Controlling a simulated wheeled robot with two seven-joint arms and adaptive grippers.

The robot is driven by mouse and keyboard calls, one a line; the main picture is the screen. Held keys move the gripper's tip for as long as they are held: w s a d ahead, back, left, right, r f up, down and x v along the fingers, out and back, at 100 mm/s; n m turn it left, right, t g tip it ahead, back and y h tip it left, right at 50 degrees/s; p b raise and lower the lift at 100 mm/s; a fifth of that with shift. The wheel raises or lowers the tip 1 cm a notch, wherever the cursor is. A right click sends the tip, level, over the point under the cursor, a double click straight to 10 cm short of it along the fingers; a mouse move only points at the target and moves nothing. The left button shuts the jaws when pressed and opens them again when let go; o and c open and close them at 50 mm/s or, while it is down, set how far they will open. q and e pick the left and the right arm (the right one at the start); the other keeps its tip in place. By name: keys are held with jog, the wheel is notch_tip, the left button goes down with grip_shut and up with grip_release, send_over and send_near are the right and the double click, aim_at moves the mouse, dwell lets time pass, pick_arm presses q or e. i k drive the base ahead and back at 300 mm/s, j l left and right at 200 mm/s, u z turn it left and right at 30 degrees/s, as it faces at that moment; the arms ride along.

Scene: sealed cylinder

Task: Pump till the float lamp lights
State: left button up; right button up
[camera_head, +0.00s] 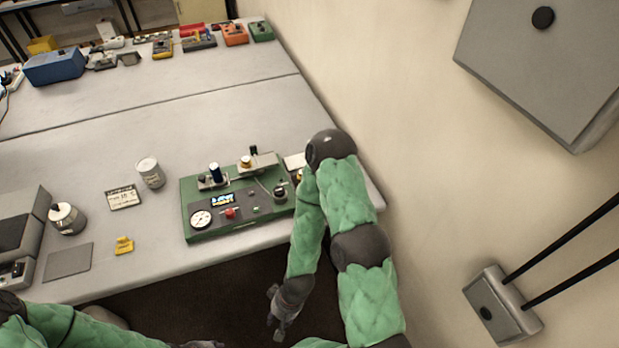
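A green bench unit (190,217) sits near the table's front edge. Its dark front panel carries a white round gauge (201,219), a lit blue display (222,199), a red button (230,212) and a dark round knob (279,193). A dark blue cylinder (215,173) and a brass-coloured part (246,161) stand on top. I cannot tell which part is the float lamp or the pump. My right gripper (277,316) hangs below the table's front edge, apart from the unit; its finger opening is unclear. My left gripper (203,344) is mostly cut off at the bottom edge.
A white labelled can (150,173), a label card (123,197), a lidded jar (67,218), a yellow piece (124,245) and a grey pad (68,262) lie left of the unit. A wall rises at right. The table's middle is clear.

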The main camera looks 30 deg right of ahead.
aim_at(280, 192)
jog(key=i+j+z, duration=0.1)
jog(key=z, duration=0.35)
jog(key=j+z, duration=0.3)
jog(key=z, duration=0.15)
jog(key=j+z, duration=0.2)
jog(key=z, duration=0.25)
jog(key=j+z, duration=0.25)
jog(key=z, duration=0.2)
